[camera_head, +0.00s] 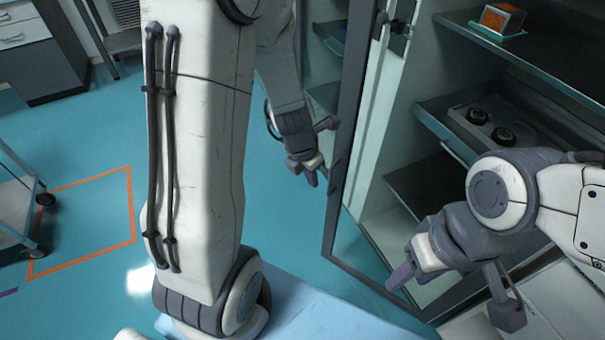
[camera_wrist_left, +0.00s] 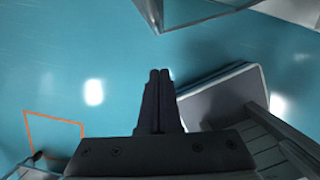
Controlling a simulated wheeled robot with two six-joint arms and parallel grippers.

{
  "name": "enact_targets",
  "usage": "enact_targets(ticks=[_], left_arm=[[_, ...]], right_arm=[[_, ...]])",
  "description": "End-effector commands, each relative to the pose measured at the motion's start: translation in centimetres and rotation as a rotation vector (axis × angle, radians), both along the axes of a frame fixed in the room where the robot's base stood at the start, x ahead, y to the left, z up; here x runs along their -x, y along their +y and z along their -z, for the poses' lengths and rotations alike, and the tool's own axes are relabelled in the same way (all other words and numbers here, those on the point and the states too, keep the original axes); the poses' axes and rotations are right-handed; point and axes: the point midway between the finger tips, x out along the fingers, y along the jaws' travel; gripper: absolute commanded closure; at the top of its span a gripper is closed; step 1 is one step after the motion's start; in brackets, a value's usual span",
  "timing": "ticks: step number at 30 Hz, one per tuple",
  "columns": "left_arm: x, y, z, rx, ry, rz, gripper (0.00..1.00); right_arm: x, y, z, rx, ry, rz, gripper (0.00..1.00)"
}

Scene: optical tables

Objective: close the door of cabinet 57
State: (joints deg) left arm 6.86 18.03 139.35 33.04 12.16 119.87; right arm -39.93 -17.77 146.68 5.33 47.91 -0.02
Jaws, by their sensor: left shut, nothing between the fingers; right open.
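The cabinet door (camera_head: 344,150) has a dark frame and stands open in the head view; I cannot read a number on it. The cabinet (camera_head: 487,60) behind it has dark shelves. My left gripper (camera_head: 313,177) is shut and empty, just left of the door's dark upright; I cannot tell whether they touch. In the left wrist view its closed fingers (camera_wrist_left: 158,100) point over the floor, and a framed corner, probably the door's (camera_wrist_left: 160,28), shows beyond them. My right gripper (camera_head: 455,292) is open and empty in front of the lower shelves.
An orange box (camera_head: 502,20) sits on the upper shelf, and a tray with two dark round parts (camera_head: 490,122) on the one below. A cart (camera_head: 22,205) stands at the left near an orange floor outline (camera_head: 85,215). Drawers (camera_head: 35,50) stand at the back left. Teal floor between is clear.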

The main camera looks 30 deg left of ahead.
Motion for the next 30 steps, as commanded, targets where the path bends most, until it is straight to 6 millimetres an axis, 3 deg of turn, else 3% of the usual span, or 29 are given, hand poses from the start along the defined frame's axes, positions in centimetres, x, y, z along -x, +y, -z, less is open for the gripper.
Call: enact_targets(ticks=[1,2,4,10,22,23,30], left_arm=[[-0.2,-0.1,1.7,0.001,0.001,-0.001,1.0],[-0.3,-0.1,2.2,0.001,0.001,-0.001,1.0],[-1.4,-0.5,1.2,0.0,0.0,0.003,1.0],[-3.5,-1.2,1.3,-0.001,0.001,-0.002,1.0],[-4.0,-1.3,1.4,-0.001,0.001,-0.004,1.0],[-4.0,0.1,1.4,0.0,0.0,-0.012,1.0],[-5.3,-1.2,1.1,-0.001,0.002,0.023,1.0]], right_arm=[[0.0,0.0,1.4,0.0,0.0,0.0,0.5],[0.0,0.0,1.8,0.0,0.0,0.0,0.5],[0.0,0.0,0.5,0.001,0.001,0.0,0.5],[0.0,0.0,-0.2,-0.001,-0.001,0.0,0.5],[0.0,0.0,-0.2,0.0,0.0,0.0,0.5],[0.0,0.0,-0.2,0.0,0.0,0.0,0.5],[0.0,0.0,-1.3,0.0,0.0,0.0,0.5]])
